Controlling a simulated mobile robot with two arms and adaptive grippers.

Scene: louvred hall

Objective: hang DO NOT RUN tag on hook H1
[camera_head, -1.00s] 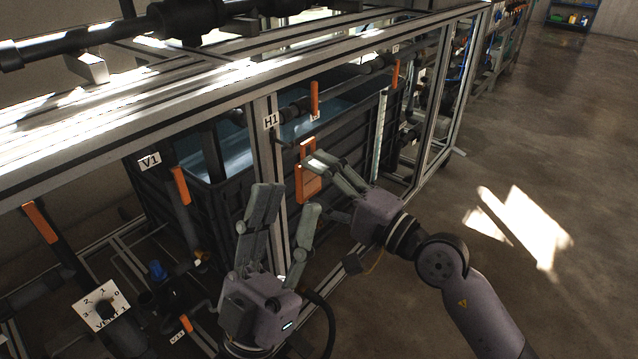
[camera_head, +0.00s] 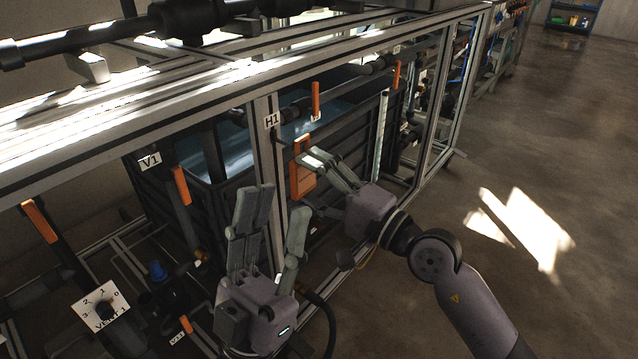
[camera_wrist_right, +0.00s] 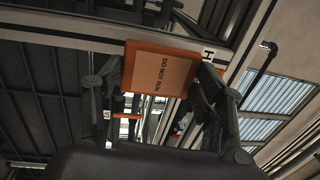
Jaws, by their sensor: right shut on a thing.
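The DO NOT RUN tag is an orange-framed plate (camera_head: 302,180). In the right wrist view the tag (camera_wrist_right: 160,72) shows its lettering turned sideways. My right gripper (camera_head: 318,165) is shut on it and holds it just beside the frame post, below the H1 label (camera_head: 271,121). The label also shows partly at the tag's edge in the wrist view (camera_wrist_right: 208,55). I cannot make out hook H1 itself; the tag or fingers may hide it. My left gripper (camera_head: 272,212) is open and empty, in front of the post, lower and to the left of the tag.
The aluminium frame (camera_head: 200,112) runs across the view with a dark tank (camera_head: 345,130) behind it. Orange handles (camera_head: 315,98) hang near the tank. A V1 label (camera_head: 150,161) and a VENT 1 dial plate (camera_head: 101,304) are at the left. Floor at the right is clear.

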